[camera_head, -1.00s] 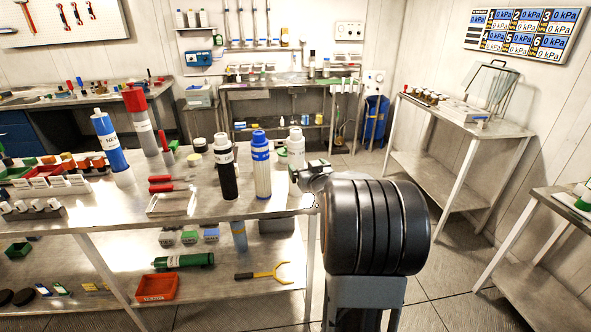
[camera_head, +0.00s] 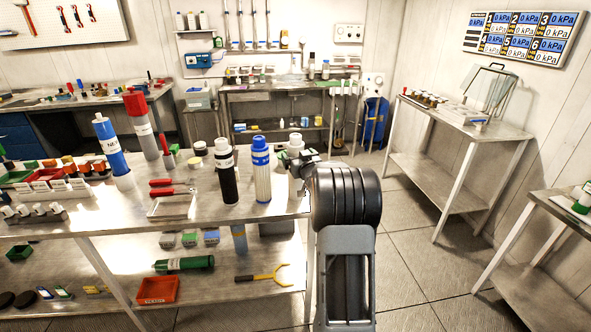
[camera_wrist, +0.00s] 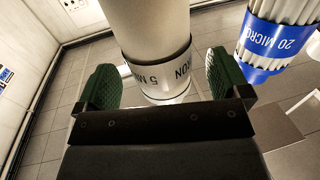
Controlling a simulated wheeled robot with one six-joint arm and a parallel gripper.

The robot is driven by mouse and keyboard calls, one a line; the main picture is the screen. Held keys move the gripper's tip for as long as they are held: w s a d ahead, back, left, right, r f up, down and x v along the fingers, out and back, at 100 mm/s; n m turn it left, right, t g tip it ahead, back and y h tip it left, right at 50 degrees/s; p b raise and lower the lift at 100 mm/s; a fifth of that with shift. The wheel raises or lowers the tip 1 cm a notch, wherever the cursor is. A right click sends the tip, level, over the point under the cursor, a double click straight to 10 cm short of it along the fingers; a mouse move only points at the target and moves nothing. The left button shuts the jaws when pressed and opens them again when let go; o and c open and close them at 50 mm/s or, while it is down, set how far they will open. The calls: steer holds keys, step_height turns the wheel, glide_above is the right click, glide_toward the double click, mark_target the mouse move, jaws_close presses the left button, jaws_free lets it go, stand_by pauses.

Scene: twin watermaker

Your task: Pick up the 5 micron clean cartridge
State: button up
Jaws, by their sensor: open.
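The 5 micron cartridge (camera_wrist: 150,40) is a white cylinder with a printed "5 MICRON" band. In the wrist view it stands between the two green finger pads of my gripper (camera_wrist: 165,82), which is open around it. In the head view the white cartridge (camera_head: 295,148) stands at the right end of the near bench (camera_head: 240,210), partly hidden by my gripper (camera_head: 306,158) and arm.
A blue-capped white cartridge (camera_head: 261,170) stands just left of it; the wrist view shows this 20 micron cartridge (camera_wrist: 270,38) at upper right. A black cartridge (camera_head: 227,172) stands further left. Open floor (camera_head: 420,250) lies to the right.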

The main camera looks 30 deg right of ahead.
steer(key=shift+x, duration=1.4)
steer(key=c, duration=1.3)
